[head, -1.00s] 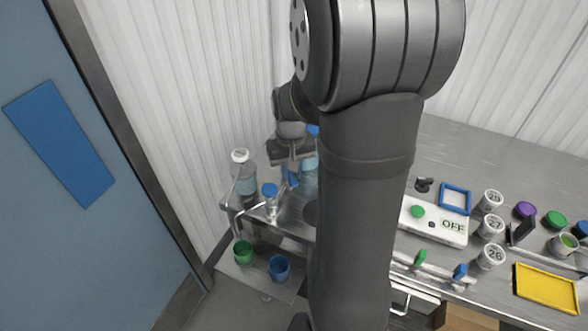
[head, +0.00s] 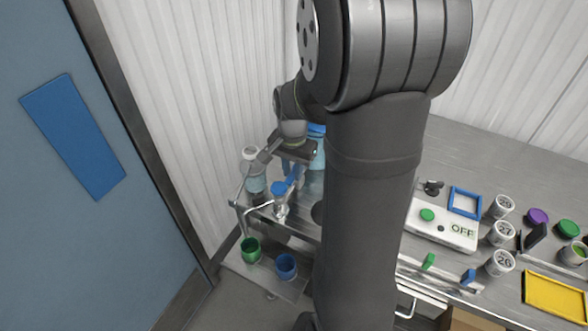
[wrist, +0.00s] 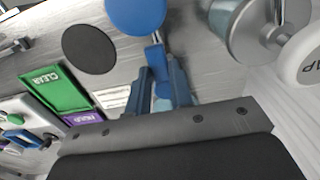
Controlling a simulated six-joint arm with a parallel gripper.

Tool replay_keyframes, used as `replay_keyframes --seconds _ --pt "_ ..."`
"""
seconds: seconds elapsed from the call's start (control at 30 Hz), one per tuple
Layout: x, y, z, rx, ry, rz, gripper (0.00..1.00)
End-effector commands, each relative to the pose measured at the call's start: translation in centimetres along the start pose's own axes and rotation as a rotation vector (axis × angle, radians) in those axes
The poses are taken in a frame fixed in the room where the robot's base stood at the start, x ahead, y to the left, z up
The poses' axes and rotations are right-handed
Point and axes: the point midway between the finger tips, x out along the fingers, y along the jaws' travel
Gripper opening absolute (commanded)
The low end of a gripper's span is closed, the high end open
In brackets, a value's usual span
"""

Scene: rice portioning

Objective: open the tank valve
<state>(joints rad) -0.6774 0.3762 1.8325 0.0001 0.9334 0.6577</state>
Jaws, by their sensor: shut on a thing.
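The tank valve shows as a blue round top (head: 279,188) with a blue handle, above a metal tap on the small side stand at the left. In the wrist view the blue disc (wrist: 136,14) is at the top, and a narrow handle (wrist: 157,55) runs from it down between my fingers. My gripper (wrist: 158,78) is shut on that handle. In the head view my gripper (head: 293,172) is just right of the blue top, partly hidden by my arm. A clear tank with a blue lid (head: 316,130) stands behind, largely hidden.
A white-capped bottle (head: 256,180) stands close left of my gripper. A green cup (head: 251,252) and a blue cup (head: 286,267) sit on the lower shelf. The bench at right holds a white OFF box (head: 443,227), numbered cups and a yellow tray (head: 557,297).

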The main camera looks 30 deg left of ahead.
Motion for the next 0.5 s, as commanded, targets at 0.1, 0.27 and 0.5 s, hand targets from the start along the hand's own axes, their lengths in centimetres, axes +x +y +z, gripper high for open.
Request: replay_keyframes --seconds 0.1,0.27,0.5 --pt "-0.08 -0.12 -0.07 0.022 0.002 -0.002 0.00" --pt "-0.09 -0.16 -0.08 0.036 0.002 -0.002 0.00" --pt "-0.10 -0.18 -0.08 0.037 0.002 -0.003 0.00"
